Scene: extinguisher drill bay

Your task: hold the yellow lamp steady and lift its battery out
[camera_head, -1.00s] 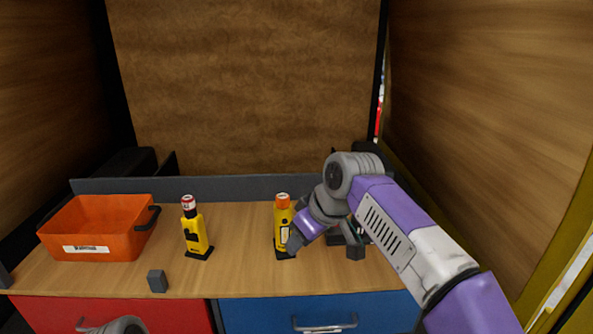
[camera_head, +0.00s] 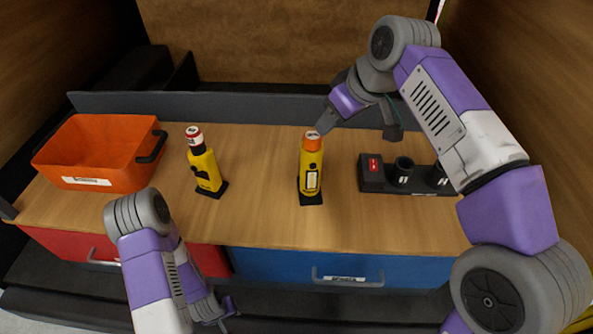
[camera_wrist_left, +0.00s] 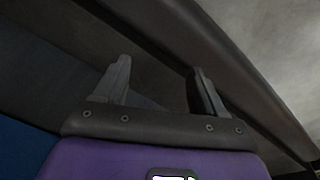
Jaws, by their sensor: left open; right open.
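Two yellow lamps stand upright on the wooden counter in the head view. The left yellow lamp (camera_head: 207,172) has a red-and-white top piece (camera_head: 194,136). The right yellow lamp (camera_head: 311,175) has an orange top (camera_head: 312,141). My right gripper (camera_head: 359,127) is open and empty, raised just right of the orange top; one fingertip appears close to that top, but contact cannot be told. My left gripper (camera_head: 222,309) is low, in front of the drawers and away from both lamps. In the left wrist view it (camera_wrist_left: 160,78) is open with nothing between its fingers.
An orange bin (camera_head: 100,160) with a dark handle stands at the counter's left. A black block with round sockets (camera_head: 405,180) and a red patch sits at the right, partly behind my right arm. Blue drawer (camera_head: 290,264) and red drawer fronts lie below. A low dark rail runs behind.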

